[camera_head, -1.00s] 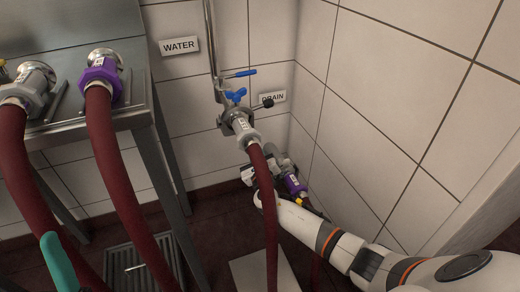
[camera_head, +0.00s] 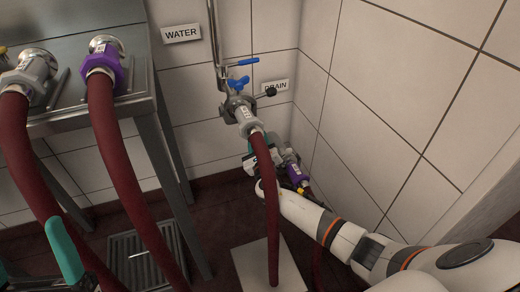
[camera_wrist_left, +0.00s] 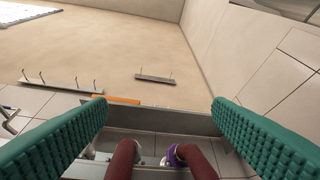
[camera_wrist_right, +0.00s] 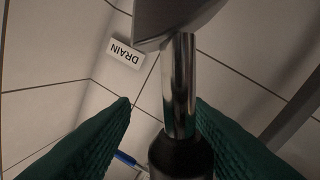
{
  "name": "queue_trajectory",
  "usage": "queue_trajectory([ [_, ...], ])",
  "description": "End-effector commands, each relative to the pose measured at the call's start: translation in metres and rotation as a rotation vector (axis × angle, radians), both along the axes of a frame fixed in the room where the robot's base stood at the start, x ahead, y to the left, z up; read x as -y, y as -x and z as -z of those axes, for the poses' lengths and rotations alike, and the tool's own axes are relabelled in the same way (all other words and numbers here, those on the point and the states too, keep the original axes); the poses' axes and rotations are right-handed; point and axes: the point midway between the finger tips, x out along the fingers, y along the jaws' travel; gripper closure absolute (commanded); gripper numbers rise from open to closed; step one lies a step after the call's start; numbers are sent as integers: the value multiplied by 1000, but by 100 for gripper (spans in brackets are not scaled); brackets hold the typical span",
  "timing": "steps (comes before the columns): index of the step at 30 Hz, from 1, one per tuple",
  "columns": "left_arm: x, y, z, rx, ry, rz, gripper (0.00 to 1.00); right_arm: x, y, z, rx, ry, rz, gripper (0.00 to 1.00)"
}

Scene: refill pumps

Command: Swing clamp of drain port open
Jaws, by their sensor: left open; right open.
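In the head view, the drain port is low by the wall corner, below the DRAIN label (camera_head: 275,87). In the right wrist view, a shiny metal rod with a black grip (camera_wrist_right: 181,155), seemingly the clamp handle, stands between the fingers of my right gripper (camera_wrist_right: 165,125). The fingers are open, with the rod between them.
The water port clamp (camera_head: 238,105) holds a grey hose coupling above my right gripper, with a black knob and blue levers nearby. Red hoses (camera_head: 112,165) hang from the steel table (camera_head: 145,105). A tiled wall stands close to my right arm. A floor grate (camera_head: 140,260) lies below.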

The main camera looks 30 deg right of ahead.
Motion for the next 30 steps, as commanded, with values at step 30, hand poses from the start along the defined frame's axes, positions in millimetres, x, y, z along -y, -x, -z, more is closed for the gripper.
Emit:
queue_trajectory([
  [30,4,-80,105,-887,-256,-47,25,-34,110,7,-2,1,0,59],
])
